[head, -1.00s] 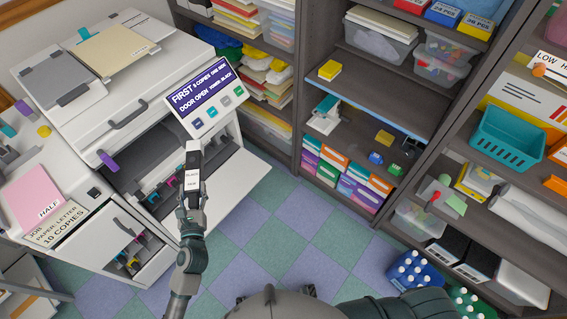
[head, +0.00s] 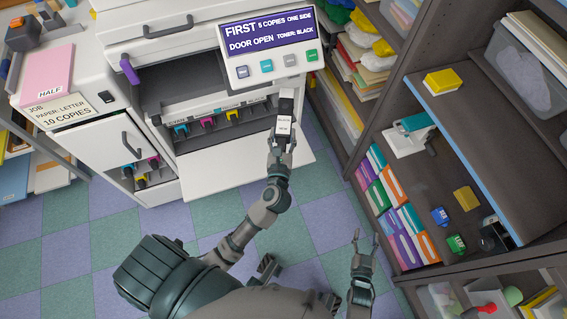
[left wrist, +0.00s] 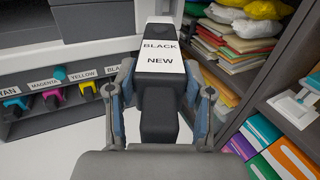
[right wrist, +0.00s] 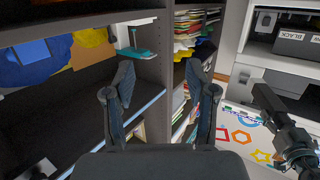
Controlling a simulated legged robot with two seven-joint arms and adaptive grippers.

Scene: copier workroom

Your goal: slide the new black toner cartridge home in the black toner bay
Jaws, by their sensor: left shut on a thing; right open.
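The new black toner cartridge (head: 284,108), dark with a white label reading BLACK NEW, is in my left gripper (head: 281,146). In the left wrist view the cartridge (left wrist: 160,98) is held between both fingers, to the right of the BLACK bay label (left wrist: 114,72). That bay is mostly hidden behind the finger. The cyan (head: 180,128), magenta (head: 207,122) and yellow (head: 231,115) cartridges sit in the bays to the left. The cartridge's far end is near the copier front; I cannot tell whether it touches. My right gripper (head: 366,245) is open and empty, low near the shelves.
The copier's front door (head: 245,172) is folded down below the bays. The display panel (head: 268,48) above reads DOOR OPEN, TONER: BLACK. Shelving (head: 450,110) with a stapler (head: 412,125) and colored boxes stands close on the right. The checkered floor (head: 110,240) is clear.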

